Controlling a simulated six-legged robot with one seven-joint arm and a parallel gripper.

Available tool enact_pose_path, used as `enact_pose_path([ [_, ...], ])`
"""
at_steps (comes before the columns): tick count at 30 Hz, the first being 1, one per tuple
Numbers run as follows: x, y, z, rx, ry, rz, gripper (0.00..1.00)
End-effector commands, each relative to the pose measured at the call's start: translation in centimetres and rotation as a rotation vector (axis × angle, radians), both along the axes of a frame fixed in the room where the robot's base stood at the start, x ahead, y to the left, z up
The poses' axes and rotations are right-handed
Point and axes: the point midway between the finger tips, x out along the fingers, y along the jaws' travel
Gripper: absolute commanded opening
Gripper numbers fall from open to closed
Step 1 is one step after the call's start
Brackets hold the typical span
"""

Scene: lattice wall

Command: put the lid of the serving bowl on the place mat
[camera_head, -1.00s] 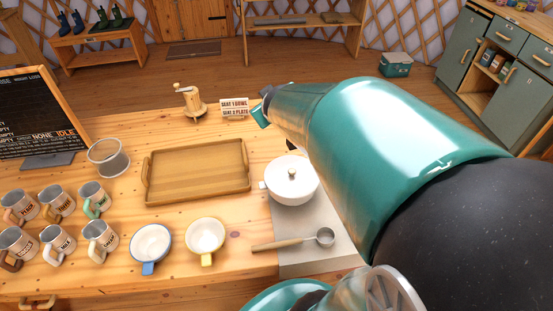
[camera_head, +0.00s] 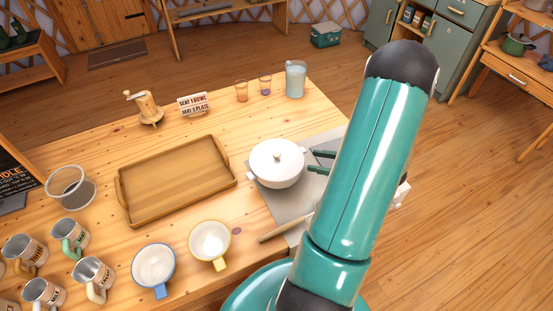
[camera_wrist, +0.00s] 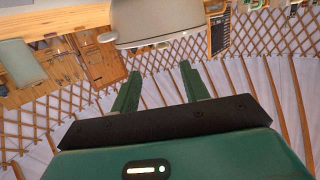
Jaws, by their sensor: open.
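The white serving bowl (camera_head: 268,180) stands on the grey mat (camera_head: 272,204) near the table's right edge. Its white lid (camera_head: 265,153) with a round knob is on it. My gripper (camera_head: 312,161) is to the right of the bowl with its dark green fingers pointing left towards it; they are apart and empty. In the wrist view the fingers (camera_wrist: 160,70) are spread, with a pale rounded body and side handle, seemingly the bowl (camera_wrist: 165,22), beyond them. My arm hides the right part of the mat.
A wooden tray (camera_head: 178,183) lies left of the bowl. Two cups, blue-rimmed (camera_head: 153,265) and yellow-rimmed (camera_head: 209,243), stand in front. A wooden handle (camera_head: 287,227) lies on the mat, partly hidden. A jug (camera_head: 295,79) and two glasses stand behind.

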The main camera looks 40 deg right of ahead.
Motion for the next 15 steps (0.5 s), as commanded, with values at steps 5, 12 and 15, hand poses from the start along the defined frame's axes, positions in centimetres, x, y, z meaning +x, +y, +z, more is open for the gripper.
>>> enact_pose_path([
  [5,0.3,0.7,-0.3,0.030,-0.013,0.023,0.45],
  [12,4.4,2.7,-0.9,0.028,-0.012,0.027,0.45],
  [15,5.9,3.4,-1.1,0.026,-0.012,0.026,0.45],
])
